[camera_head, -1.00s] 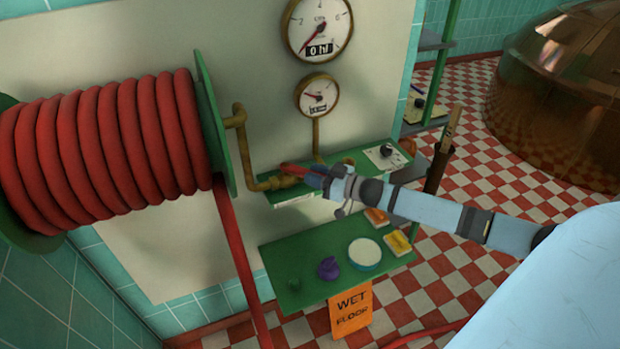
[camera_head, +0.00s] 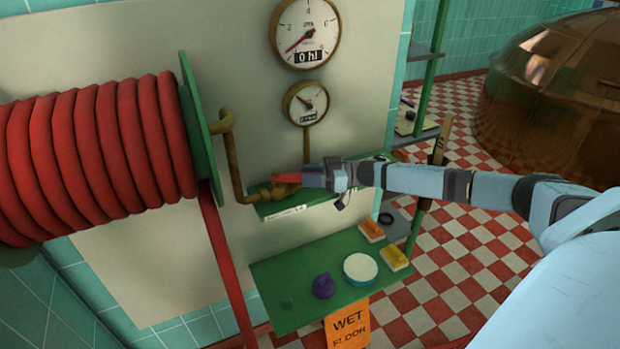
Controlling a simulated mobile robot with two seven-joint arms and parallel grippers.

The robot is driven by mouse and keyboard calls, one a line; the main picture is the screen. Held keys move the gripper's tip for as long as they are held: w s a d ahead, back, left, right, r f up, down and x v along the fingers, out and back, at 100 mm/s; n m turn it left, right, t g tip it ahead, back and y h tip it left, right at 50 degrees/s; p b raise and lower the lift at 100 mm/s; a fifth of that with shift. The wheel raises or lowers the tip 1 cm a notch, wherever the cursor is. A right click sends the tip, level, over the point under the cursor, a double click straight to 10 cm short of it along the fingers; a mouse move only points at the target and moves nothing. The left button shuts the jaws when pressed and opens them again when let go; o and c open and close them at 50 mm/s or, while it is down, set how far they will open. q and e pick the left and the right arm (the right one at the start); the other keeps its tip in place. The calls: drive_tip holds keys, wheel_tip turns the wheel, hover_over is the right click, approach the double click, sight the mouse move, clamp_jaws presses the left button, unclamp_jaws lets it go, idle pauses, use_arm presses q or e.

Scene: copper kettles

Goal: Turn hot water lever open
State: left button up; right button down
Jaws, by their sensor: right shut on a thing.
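The hot water lever (camera_head: 287,178) is a small red handle on the brass valve, at the end of a brass pipe (camera_head: 236,165) on the wall. My right gripper (camera_head: 312,178) reaches in from the right and is shut on the lever. The gripper's fingers and wrist hide part of the lever, so its exact angle is hard to read. My left gripper is not in view.
A red hose reel (camera_head: 95,150) stands at left, its hose hanging down. Two gauges (camera_head: 306,33) are above the valve. A green shelf (camera_head: 300,275) below holds a purple item (camera_head: 323,286), a round tub (camera_head: 360,268) and sponges. A copper kettle (camera_head: 560,95) stands at right.

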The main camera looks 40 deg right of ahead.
drive_tip(key=shift+r, duration=0.1)
drive_tip(key=c, duration=1.1)
unclamp_jaws()
drive_tip(key=shift+o, duration=1.3)
drive_tip(key=shift+a, duration=0.1)
drive_tip(key=b+v, duration=0.2)
drive_tip(key=v, duration=1.1)
drive_tip(key=shift+s+d, duration=0.2)
drive_tip(key=shift+d, duration=0.15)
